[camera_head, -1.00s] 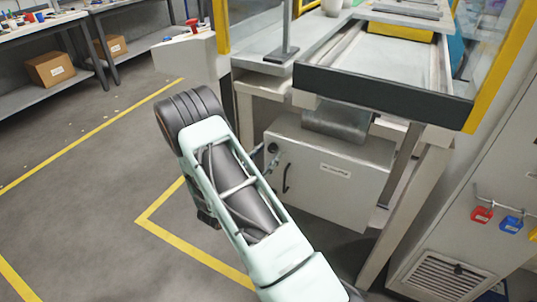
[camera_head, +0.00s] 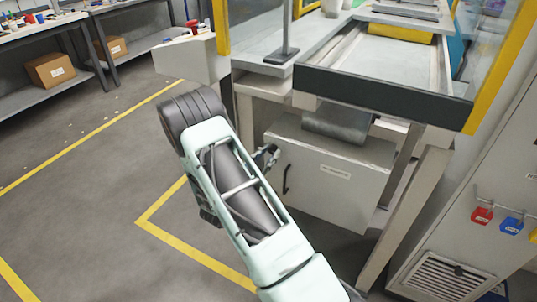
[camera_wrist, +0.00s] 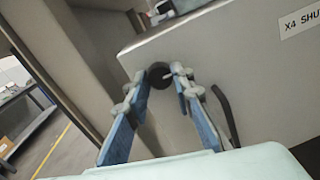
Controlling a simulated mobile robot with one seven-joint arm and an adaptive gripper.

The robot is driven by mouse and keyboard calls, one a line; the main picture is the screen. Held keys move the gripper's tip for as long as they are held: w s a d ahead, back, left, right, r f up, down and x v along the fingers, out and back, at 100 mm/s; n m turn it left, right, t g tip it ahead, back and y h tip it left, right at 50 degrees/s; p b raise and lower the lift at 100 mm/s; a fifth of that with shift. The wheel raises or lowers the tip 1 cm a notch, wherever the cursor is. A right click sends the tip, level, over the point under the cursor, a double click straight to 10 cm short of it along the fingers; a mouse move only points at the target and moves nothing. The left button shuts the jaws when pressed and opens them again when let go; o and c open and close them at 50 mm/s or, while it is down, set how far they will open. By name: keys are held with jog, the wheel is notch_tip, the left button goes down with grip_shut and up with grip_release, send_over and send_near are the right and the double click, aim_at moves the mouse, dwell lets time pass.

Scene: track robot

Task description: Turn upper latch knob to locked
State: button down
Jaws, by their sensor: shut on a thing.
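The upper latch knob (camera_wrist: 157,72) is a small dark round knob near the upper left corner of the grey cabinet door in the wrist view. My gripper (camera_wrist: 159,80) has its two blue fingers on either side of this knob and is shut on it. The grey cabinet (camera_head: 325,183) is closed and sits under the workbench. In the head view my gripper (camera_head: 270,155) is at the cabinet's upper left, and it and my arm hide the knob there. The knob's exact turn angle cannot be told.
A black door handle (camera_head: 287,178) stands out below and right of the knob; it also shows in the wrist view (camera_wrist: 226,115). The dark-edged drawer (camera_head: 385,101) overhangs the cabinet. A bench leg (camera_head: 405,220) stands right. Open floor lies left.

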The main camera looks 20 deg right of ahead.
jog(key=shift+n, duration=0.3)
jog(key=n+p, duration=0.1)
jog(key=n, duration=0.3)
jog(key=shift+r+p, duration=0.1)
jog(key=shift+p, duration=0.25)
jog(key=n+p, duration=0.2)
jog(key=n, duration=0.2)
jog(key=shift+n, duration=0.3)
jog(key=n+p, duration=0.2)
jog(key=n, duration=0.2)
jog(key=shift+n+t, duration=0.3)
jog(key=shift+t, duration=0.1)
jog(key=shift+n+p, duration=0.65)
jog(key=shift+n, duration=1.45)
jog(key=c, duration=1.7)
grip_release()
jog(key=shift+o, duration=0.2)
